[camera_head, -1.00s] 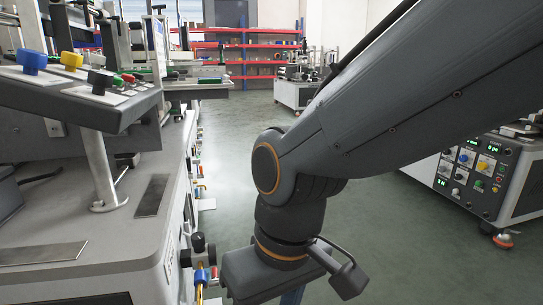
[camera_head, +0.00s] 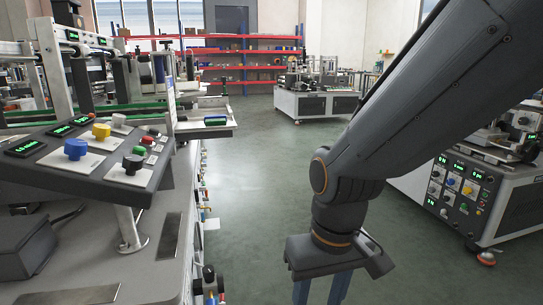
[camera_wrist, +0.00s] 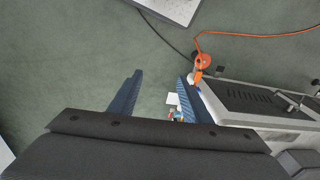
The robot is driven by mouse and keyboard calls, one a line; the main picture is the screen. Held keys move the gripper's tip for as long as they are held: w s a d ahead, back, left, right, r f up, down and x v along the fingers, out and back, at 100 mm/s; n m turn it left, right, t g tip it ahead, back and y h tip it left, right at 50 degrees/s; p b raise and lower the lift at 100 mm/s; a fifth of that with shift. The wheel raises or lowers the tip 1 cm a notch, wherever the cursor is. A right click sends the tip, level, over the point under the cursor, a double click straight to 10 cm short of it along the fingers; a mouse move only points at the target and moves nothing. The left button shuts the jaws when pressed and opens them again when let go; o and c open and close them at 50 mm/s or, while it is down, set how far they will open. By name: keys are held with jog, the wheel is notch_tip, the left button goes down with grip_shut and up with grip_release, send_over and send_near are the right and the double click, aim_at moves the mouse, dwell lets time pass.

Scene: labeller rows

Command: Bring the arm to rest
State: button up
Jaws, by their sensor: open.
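My gripper (camera_head: 320,292) hangs from my arm right of centre in the head view, pointing down over the aisle floor. Its two blue fingers are cut off at the lower edge. In the wrist view, my gripper (camera_wrist: 158,97) shows its blue fingers spread apart, with only floor and part of a machine beyond them. Nothing is held between them. My arm slants from the upper right down to the wrist.
A labelling machine with a control panel (camera_head: 100,155) of coloured knobs stands close on the left. Another machine (camera_head: 465,190) stands on the right behind my arm. One more machine (camera_head: 315,103) and red-blue shelves (camera_head: 210,62) are farther back. The aisle floor (camera_head: 245,165) is clear.

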jog(key=s+d+r+m+p, duration=0.2)
jog(key=d+r+m+p, duration=0.1)
jog(key=d+r+p, duration=0.8)
notch_tip(320, 180, up, 3)
jog(key=p, duration=0.6)
jog(key=shift+s+d+r+h+p, duration=0.2)
jog(key=shift+h+p, duration=0.1)
jog(key=shift+h, duration=0.1)
jog(key=shift+f, duration=0.1)
dwell(2.0)
